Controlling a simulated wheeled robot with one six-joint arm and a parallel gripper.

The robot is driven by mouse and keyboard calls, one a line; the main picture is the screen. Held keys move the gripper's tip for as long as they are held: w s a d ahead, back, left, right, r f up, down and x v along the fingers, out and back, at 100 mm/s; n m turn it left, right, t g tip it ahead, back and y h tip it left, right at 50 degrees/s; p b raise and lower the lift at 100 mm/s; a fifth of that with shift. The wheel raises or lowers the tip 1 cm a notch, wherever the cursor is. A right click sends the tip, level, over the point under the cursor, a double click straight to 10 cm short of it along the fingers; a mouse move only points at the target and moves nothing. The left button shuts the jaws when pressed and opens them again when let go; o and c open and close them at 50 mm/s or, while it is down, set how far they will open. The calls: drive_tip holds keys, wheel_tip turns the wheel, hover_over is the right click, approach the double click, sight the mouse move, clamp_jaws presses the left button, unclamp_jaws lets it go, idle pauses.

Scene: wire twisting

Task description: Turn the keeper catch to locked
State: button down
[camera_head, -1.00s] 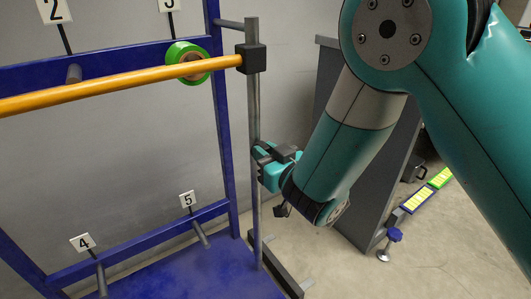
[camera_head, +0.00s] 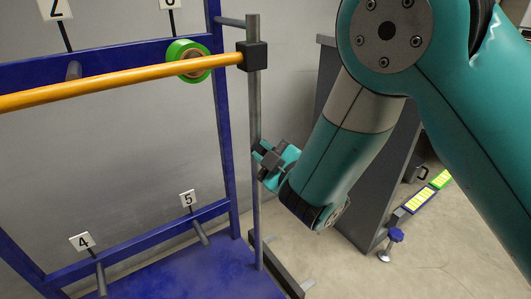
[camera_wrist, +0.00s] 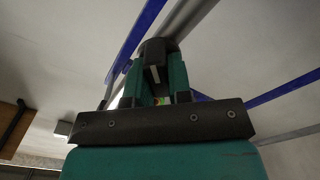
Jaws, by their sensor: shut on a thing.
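The keeper catch shows in the wrist view as a dark part with a pale stripe (camera_wrist: 154,62), between my gripper's teal fingers. My gripper (camera_wrist: 155,78) is shut on it, right beside a grey upright post. In the head view my gripper (camera_head: 268,160) is at the post's right side, about halfway up, below the black block. The catch is too small and too covered by the fingers there to tell its exact angle or whether it is locked.
The grey post (camera_head: 253,110) carries a black block (camera_head: 252,56) where an orange bar (camera_head: 120,82) ends. A green ring (camera_head: 187,61) hangs around the bar. A blue rack (camera_head: 226,130) with numbered pegs stands left. A dark grey cabinet (camera_head: 365,190) stands behind my arm.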

drive_tip(key=n, duration=0.4)
drive_tip(key=shift+f+n, duration=0.15)
drive_tip(key=shift+n, duration=0.15)
drive_tip(key=n, duration=0.4)
drive_tip(key=shift+f+n, duration=0.1)
drive_tip(key=shift+n, duration=0.2)
drive_tip(key=c, duration=1)
unclamp_jaws()
drive_tip(key=shift+c, duration=0.2)
